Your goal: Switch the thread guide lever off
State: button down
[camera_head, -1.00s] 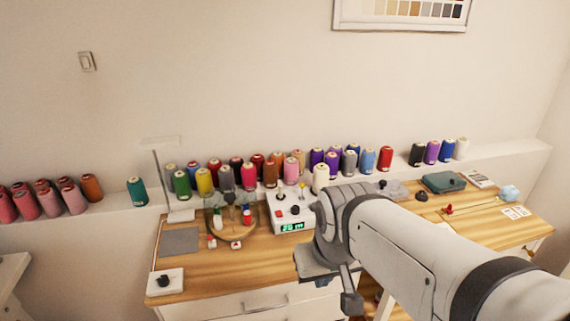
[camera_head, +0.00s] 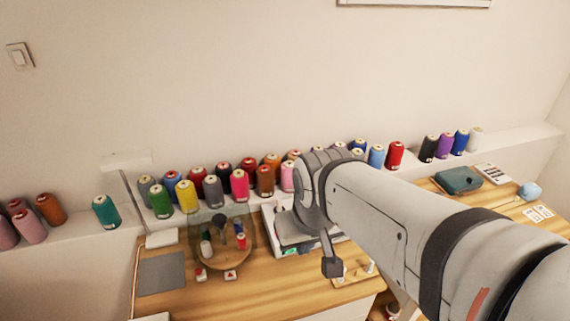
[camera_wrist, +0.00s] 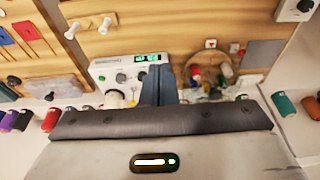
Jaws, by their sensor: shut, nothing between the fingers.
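The white control box (camera_wrist: 105,66) with a green lit display (camera_wrist: 152,58) stands on the wooden table. In the head view my arm hides most of the box (camera_head: 270,222) and the fingertips.
A round tray (camera_head: 248,262) with small spools stands left of the box. Several thread cones, one of them yellow (camera_head: 187,196), line the ledge behind. A grey mat (camera_head: 162,273) lies at the table's left. A teal case (camera_head: 457,181) sits at the right.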

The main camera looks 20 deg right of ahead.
jog(key=w+d+f+m+g+y, duration=0.25)
jog(key=w+f+m+y, duration=0.6)
jog(key=m, duration=0.45)
jog(key=w+d+f+m+t, duration=0.2)
jog(key=d+f+m+t, duration=0.2)
jog(key=d+m+t, duration=0.2)
jog(key=w+d+f+m+t, duration=0.2)
jog(key=d+f+m+t, duration=0.2)
jog(key=d+m+t, duration=0.3)
jog(key=d+m, duration=0.3)
jog(key=d, duration=0.2)
jog(key=shift+d+y, duration=0.35)
jog(key=shift+d, duration=0.05)
jog(key=shift+w, duration=0.2)
jog(key=p+x, duration=0.1)
jog(key=x, duration=0.3)
jog(key=r+p+x, duration=0.1)
jog(key=x, duration=0.4)
jog(key=p+x, duration=0.1)
jog(key=x, duration=0.3)
jog(key=shift+w+a+r+p, duration=0.15)
jog(key=shift+w+a+p, duration=0.15)
jog(key=shift+w+p, duration=0.1)
